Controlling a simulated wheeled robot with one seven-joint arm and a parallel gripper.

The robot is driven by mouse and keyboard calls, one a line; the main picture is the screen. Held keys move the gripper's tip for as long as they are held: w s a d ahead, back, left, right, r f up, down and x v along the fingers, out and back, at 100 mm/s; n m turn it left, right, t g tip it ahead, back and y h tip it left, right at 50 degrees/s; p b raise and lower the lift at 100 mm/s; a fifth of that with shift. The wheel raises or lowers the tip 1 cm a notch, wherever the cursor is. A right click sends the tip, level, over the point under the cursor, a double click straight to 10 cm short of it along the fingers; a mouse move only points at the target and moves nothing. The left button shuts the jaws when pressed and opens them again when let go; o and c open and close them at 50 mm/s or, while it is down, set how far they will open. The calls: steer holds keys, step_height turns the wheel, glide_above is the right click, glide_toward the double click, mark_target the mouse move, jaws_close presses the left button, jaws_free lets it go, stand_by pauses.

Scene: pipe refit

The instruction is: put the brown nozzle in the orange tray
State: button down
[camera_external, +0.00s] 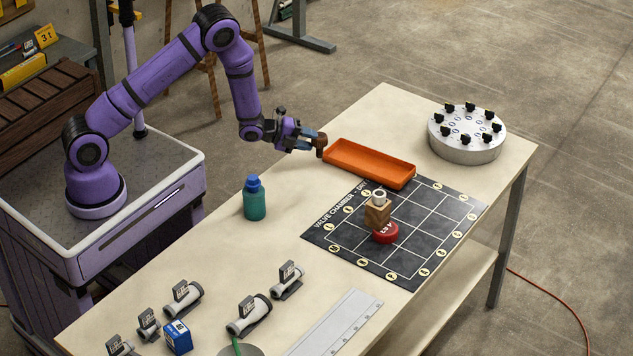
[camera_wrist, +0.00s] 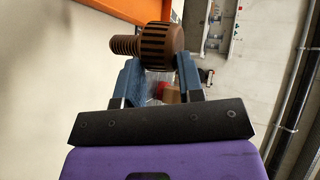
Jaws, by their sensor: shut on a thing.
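The brown nozzle (camera_external: 321,145) is held at the tips of my gripper (camera_external: 311,143), just beyond the left end of the orange tray. In the wrist view the nozzle (camera_wrist: 153,42) lies across the jaws, its ribbed head to the right and its threaded end to the left. The blue-grey fingers of my gripper (camera_wrist: 160,75) are shut on it. The orange tray (camera_external: 368,164) lies on the table and looks empty. The nozzle appears above table height, near the tray's left rim; the exact height is hard to tell.
A dark grid mat (camera_external: 345,262) bears a red disc (camera_external: 386,232) and a wooden block (camera_external: 377,214) with a white ring. A teal bottle (camera_external: 255,202) stands left of the tray. A round metal fixture (camera_external: 467,142) stands at the right. Several pipe fittings (camera_external: 248,314) lie at the front.

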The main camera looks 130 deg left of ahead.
mark_target(322, 137)
steer(key=shift+a+r+x, duration=0.1)
steer(key=shift+r+x, duration=0.05)
steer(key=shift+x, duration=2.55)
steer(key=shift+a+r+x, duration=0.1)
steer(key=shift+r+x, duration=0.05)
steer(key=shift+x, duration=2.6)
steer(key=shift+a+r+x, duration=0.1)
steer(key=shift+r+x, duration=0.05)
steer(key=shift+x, duration=2.55)
steer(key=shift+d+f, duration=0.1)
steer(key=shift+f, duration=0.05)
steer(key=c, duration=0.7)
jaws_free()
steer(key=shift+c, duration=0.2)
steer(key=shift+s, duration=0.1)
steer(key=v, duration=1.2)
